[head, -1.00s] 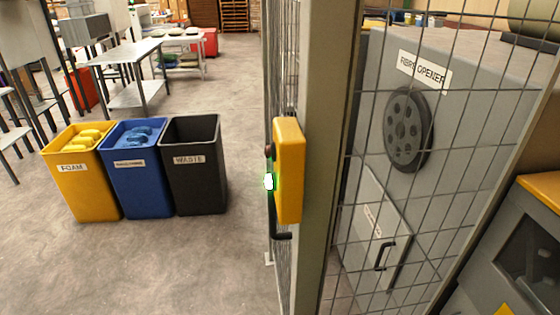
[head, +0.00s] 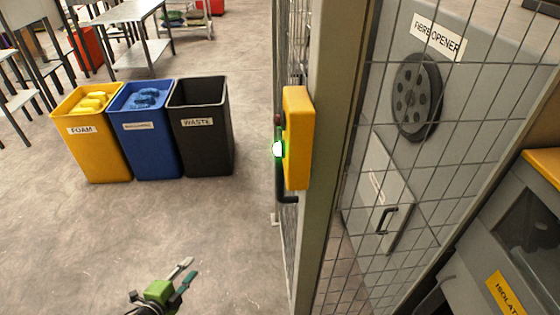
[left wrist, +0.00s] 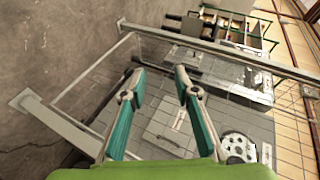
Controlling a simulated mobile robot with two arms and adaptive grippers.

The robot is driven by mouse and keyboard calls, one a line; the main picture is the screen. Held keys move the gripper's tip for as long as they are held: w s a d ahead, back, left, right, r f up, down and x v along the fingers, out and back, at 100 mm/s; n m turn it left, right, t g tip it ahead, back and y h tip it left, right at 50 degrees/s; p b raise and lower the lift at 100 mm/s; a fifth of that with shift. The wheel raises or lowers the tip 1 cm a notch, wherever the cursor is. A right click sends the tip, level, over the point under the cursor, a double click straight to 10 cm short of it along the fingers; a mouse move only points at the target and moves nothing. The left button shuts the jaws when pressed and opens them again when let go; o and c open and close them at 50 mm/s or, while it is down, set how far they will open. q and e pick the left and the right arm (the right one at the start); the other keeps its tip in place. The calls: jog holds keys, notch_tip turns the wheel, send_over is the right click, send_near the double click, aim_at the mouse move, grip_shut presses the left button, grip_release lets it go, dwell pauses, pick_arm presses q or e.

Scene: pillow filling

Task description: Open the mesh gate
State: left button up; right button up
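The mesh gate (head: 297,50) stands nearly edge-on in the middle of the head view, beside a grey-green post. A yellow box (head: 297,138) with a lit green light is on its near edge. A black handle (head: 282,188) shows at the box's left. My left gripper (head: 190,268) is low in the head view, left of the handle and apart from it. Its green fingers are spread and empty, also in the left wrist view (left wrist: 160,72). Wire mesh (left wrist: 110,90) shows beyond the fingers there. My right gripper is out of view.
Behind the mesh at right stands a grey fibre opener (head: 465,110) with a round black disc and a small door. A yellow foam bin (head: 95,145), a blue bin (head: 152,150) and a black waste bin (head: 205,140) stand at left. The floor before them is clear.

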pick_arm(q)
jog(key=w+d+r+m+t+h, duration=0.1)
jog(key=w+d+r+m+h, duration=0.15)
jog(key=r, duration=0.45)
jog(key=w+d+r+m+h+p, duration=0.1)
jog(key=w+r+m, duration=0.1)
jog(key=r+m, duration=0.3)
jog(key=w+d+r+m+t+h, duration=0.1)
jog(key=w+r+m+h, duration=0.1)
jog(key=r, duration=0.6)
jog(key=s+d+r+m+g+h+p, duration=0.1)
jog(key=d+r+m+g+h, duration=0.15)
jog(key=r+m, duration=0.4)
jog(key=s+d+r+m+g+h, duration=0.1)
jog(key=d+r+m+h, duration=0.25)
jog(key=r+m, duration=0.35)
notch_tip(320, 180, up, 9)
jog(key=m+g+h+p, duration=0.3)
jog(key=m+g+p, duration=0.35)
jog(key=m, duration=0.25)
send_over(280, 195)
jog(key=shift+w+r+t+y+p, duration=0.1)
jog(key=shift+w+t+y+p, duration=0.15)
jog(key=shift+w+t+p, duration=0.2)
jog(key=shift+c, duration=0.3)
grip_shut()
